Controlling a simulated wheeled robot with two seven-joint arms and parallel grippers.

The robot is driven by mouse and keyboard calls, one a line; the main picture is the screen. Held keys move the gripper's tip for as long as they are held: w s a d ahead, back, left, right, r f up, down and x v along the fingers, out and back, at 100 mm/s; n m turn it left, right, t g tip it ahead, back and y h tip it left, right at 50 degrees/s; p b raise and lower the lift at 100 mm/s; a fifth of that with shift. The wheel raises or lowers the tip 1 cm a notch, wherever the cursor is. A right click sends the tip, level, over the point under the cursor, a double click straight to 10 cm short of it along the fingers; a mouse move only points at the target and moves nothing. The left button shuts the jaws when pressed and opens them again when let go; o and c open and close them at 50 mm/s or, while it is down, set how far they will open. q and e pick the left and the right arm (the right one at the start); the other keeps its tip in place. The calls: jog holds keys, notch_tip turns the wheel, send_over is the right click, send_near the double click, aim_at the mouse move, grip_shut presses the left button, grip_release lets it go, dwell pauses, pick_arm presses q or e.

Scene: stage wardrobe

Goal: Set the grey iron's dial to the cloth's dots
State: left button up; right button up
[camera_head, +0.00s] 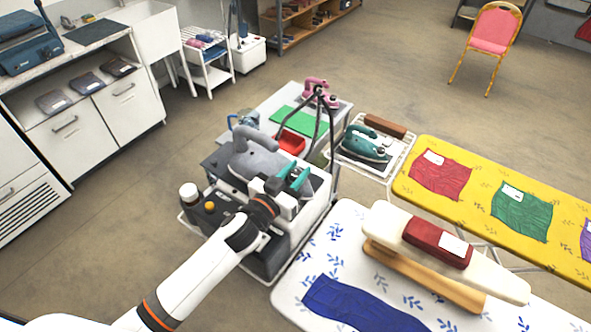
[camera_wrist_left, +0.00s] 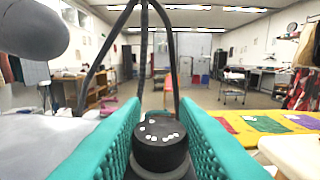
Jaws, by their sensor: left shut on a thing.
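The grey iron (camera_head: 256,160) stands on a white and grey stand left of the patterned ironing board. My left gripper (camera_head: 295,180), with teal fingertips, is at the iron's right side. In the left wrist view its fingers are shut around the black dial (camera_wrist_left: 160,146), one on each side. The dial's top carries several white dots, and the iron's grey handle (camera_wrist_left: 30,28) is at upper left. A dark blue cloth (camera_head: 362,305) lies on the white board (camera_head: 314,268); no dots can be made out on it. My right gripper is out of view.
A cream sleeve board (camera_head: 505,287) with a dark red block stands on the patterned board. A yellow board (camera_head: 476,219) holds red, green and purple cloths with white tags. A teal iron (camera_head: 365,144) rests on a wire rack behind. Black cords rise beside the grey iron.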

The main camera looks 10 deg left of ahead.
pick_arm(q)
jog(key=o, duration=1)
jog(key=shift+c, duration=0.2)
jog(key=b+v, duration=0.1)
jog(key=v, duration=0.4)
jog(key=b+v, duration=0.2)
jog(key=v, duration=0.4)
jog(key=shift+f+b, duration=0.25)
jog(key=shift+b, duration=0.05)
jog(key=shift+s+a+r, duration=0.1)
jog(key=shift+s, duration=0.3)
